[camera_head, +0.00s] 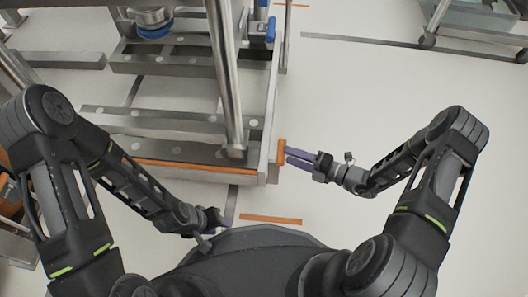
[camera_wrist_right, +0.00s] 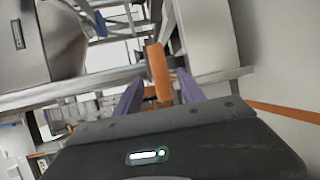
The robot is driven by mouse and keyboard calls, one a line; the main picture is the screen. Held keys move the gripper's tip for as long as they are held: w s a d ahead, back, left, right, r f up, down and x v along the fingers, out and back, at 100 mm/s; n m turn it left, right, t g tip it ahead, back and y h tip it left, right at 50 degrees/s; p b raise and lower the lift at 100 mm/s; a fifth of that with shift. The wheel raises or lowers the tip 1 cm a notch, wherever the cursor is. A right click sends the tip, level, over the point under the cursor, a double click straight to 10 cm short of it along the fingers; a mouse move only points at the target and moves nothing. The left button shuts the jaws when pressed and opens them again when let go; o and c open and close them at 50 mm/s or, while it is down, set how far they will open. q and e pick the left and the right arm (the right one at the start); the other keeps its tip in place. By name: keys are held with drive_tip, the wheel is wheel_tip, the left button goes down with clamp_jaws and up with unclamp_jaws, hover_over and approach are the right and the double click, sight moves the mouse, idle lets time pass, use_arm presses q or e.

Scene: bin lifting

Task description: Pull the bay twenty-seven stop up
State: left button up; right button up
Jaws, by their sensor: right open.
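The stop shows as a short orange handle (camera_head: 281,151) at the right front corner of the grey metal rack frame. In the right wrist view the orange handle (camera_wrist_right: 158,73) stands nearly upright between the purple fingers. My right gripper (camera_head: 289,157) is open, with its fingertips at the handle. The right gripper's fingers (camera_wrist_right: 159,88) also show in its wrist view, one on each side of the handle; contact is unclear. My left gripper (camera_head: 226,222) is low near the rack's front, mostly hidden behind its own wrist, so its jaws cannot be read.
A steel post (camera_head: 224,75) rises close to the handle's left. The rack's lower rails (camera_head: 160,122) fill the upper left. An orange floor strip (camera_head: 271,219) lies in front. A wheeled cart (camera_head: 475,35) stands at the far right. The floor (camera_head: 385,85) right of the rack is clear.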

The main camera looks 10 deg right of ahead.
drive_tip(key=shift+d, duration=0.1)
drive_tip(key=b+x, duration=0.2)
drive_tip(key=x, duration=0.6)
drive_tip(key=shift+b, duration=0.3)
clamp_jaws()
idle(0.4)
idle(0.9)
